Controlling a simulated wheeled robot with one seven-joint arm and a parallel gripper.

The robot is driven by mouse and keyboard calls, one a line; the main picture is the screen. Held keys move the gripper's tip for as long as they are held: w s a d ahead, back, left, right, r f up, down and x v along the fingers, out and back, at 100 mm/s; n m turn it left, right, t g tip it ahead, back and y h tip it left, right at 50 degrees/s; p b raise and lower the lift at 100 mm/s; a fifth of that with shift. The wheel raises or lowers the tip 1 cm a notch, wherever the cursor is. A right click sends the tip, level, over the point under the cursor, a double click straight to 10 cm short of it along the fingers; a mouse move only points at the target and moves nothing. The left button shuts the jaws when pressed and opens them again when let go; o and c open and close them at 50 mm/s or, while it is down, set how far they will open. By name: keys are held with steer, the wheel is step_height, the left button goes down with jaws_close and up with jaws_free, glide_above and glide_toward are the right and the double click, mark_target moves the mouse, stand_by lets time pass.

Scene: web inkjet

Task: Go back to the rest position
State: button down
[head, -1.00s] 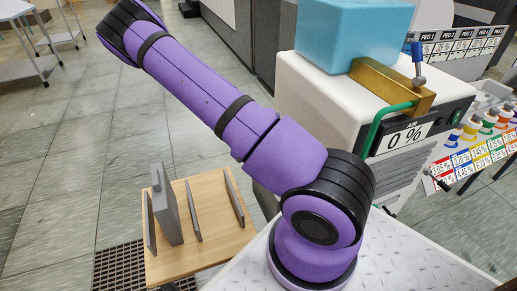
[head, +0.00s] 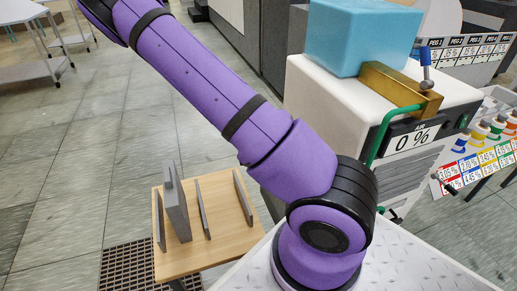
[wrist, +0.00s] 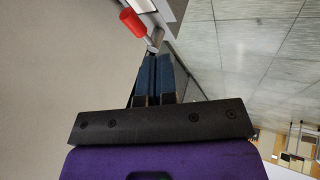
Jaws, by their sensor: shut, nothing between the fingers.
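My gripper (wrist: 154,72) shows in the wrist view with its two blue-grey fingers shut side by side and nothing between them. It is outside the head view, where my purple arm runs up to the upper left and leaves the picture at the top. In the wrist view a red cylindrical handle (wrist: 132,22) on a grey metal part (wrist: 154,40) appears just beyond the fingertips. I cannot tell whether the fingertips touch that part.
A white machine (head: 330,110) with a blue block (head: 360,35), a brass block (head: 400,88) and a "0 %" display (head: 415,138) stands right of my arm. A wooden table (head: 225,240) with upright grey plates (head: 177,205) is at lower middle.

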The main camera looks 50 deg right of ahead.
steer(key=shift+v, duration=1.8)
steer(key=shift+s, duration=0.1)
steer(key=s+a+r+n+t+y, duration=0.1)
steer(key=a+r+y, duration=0.2)
steer(key=a+r, duration=0.55)
steer(key=s+a+r+n+t+y, duration=0.1)
steer(key=s+a+r+n+y, duration=0.3)
steer(key=r, duration=0.8)
steer(key=s+a+r+n+t, duration=0.1)
steer(key=s+a+r, duration=0.3)
steer(key=s+r, duration=0.4)
steer(key=s+a+r+n+t, duration=0.1)
steer(key=s+a+r, duration=0.3)
steer(key=s+r, duration=0.4)
steer(key=shift+r+n+t, duration=0.4)
steer(key=shift+r+n, duration=0.1)
steer(key=shift+r, duration=0.15)
